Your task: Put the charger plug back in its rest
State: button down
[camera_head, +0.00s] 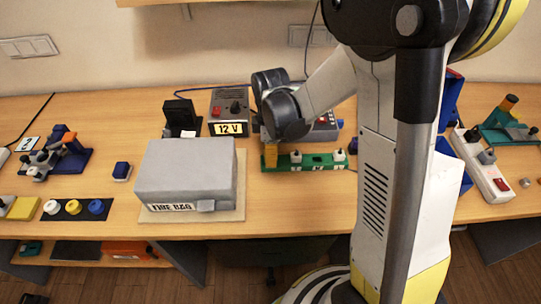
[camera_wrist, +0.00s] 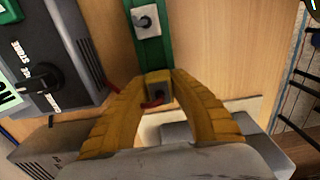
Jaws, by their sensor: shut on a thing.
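My gripper (camera_head: 270,157) is at the left end of a green strip (camera_head: 312,167) in the head view. In the wrist view my yellow fingers (camera_wrist: 158,95) are closed around a small yellow block-like plug (camera_wrist: 158,77), apparently the charger plug. A red wire shows beside it. The plug is at the near end of the green strip (camera_wrist: 152,52); I cannot tell whether it is seated there or just above. The charger (camera_head: 327,127), a dark box partly hidden by my arm, stands behind the strip. Its STORE dial (camera_wrist: 43,81) shows in the wrist view. I cannot identify the rest clearly.
A grey fire bag (camera_head: 186,172) lies on a pale mat to the left. A 12 V box (camera_head: 229,104) and a black stand (camera_head: 180,116) are behind it. A white power strip (camera_head: 487,170) lies at the right. The table front by the green strip is clear.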

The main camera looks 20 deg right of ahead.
jog(key=shift+f+b, duration=0.3)
jog(key=shift+f, duration=0.1)
jog(key=c, duration=1.2)
grip_release()
jog(key=shift+r, duration=0.1)
jog(key=shift+r, duration=0.1)
notch_tip(320, 180, up, 12)
jog(key=shift+f, duration=0.1)
